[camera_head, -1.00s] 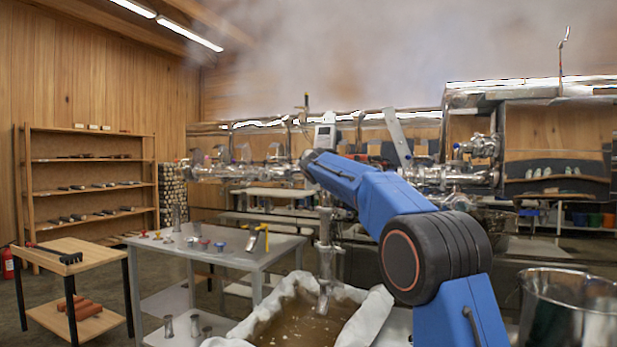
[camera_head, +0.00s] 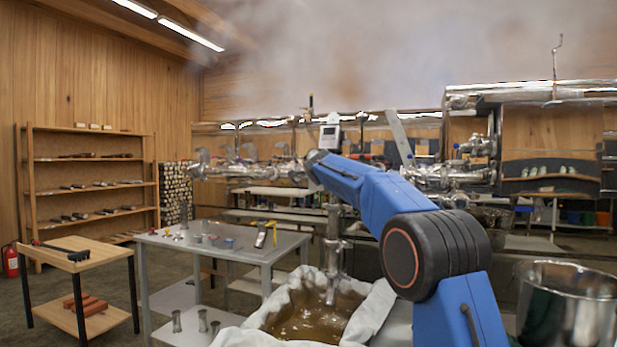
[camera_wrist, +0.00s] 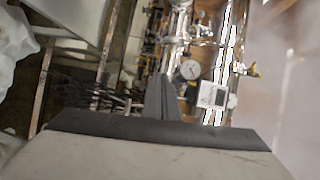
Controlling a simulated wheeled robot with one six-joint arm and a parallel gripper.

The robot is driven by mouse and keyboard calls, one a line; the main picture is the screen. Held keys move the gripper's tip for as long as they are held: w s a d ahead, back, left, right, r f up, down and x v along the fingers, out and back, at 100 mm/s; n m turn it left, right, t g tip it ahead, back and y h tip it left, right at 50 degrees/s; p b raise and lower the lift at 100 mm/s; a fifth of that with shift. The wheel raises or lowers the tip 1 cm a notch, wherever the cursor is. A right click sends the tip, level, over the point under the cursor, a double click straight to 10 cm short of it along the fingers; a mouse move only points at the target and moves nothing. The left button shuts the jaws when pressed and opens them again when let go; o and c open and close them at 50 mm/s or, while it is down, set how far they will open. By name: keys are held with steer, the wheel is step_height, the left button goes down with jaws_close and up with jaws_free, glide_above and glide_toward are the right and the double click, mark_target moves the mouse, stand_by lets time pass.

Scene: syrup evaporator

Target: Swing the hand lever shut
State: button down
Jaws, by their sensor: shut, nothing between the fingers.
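In the wrist view, the dark fingers of my gripper (camera_wrist: 162,80) are together with nothing between them. They point toward the metal pipework, apart from it as far as I can tell. A small yellow-ended fitting (camera_wrist: 243,69), perhaps the hand lever, sticks out right of the white-faced box (camera_wrist: 212,95). In the head view, a small upright fitting (camera_head: 310,104) stands above the pipework, but I cannot tell if it is that lever. My blue arm reaches toward the pipework there, and its gripper is hidden or too small to tell.
A cloth-lined tank of brown liquid (camera_head: 278,316) stands below my arm, under a vertical metal pipe (camera_head: 334,245). A grey table (camera_head: 215,243) with small parts is to the left. A steel pot (camera_head: 570,308) stands at the right. Steam hangs above.

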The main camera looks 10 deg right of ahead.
steer(key=s+a+r, duration=0.2)
steer(key=s+a, duration=0.3)
steer(key=s, duration=0.2)
steer(key=s+d+f+n+g, duration=0.2)
steer(key=s+d+f+n, duration=0.3)
steer(key=s, duration=0.6)
steer(key=s+d+f+n+g+h, duration=0.15)
steer(key=s+d+f, duration=0.25)
steer(key=s+f, duration=0.55)
steer(key=s+d+f+n+g+y, duration=0.1)
steer(key=s+d+f+n+g, duration=0.2)
steer(key=s, duration=1.1)
steer(key=s+f+n+g+y, duration=0.1)
steer(key=s+f+n, duration=0.3)
steer(key=s+f, duration=0.9)
steer(key=s+f+n+g, duration=0.4)
steer(key=s+f, duration=0.9)
steer(key=s, duration=0.8)
steer(key=shift+d+f+n+y, duration=0.3)
steer(key=shift+n+y, duration=0.05)
steer(key=shift+n, duration=0.3)
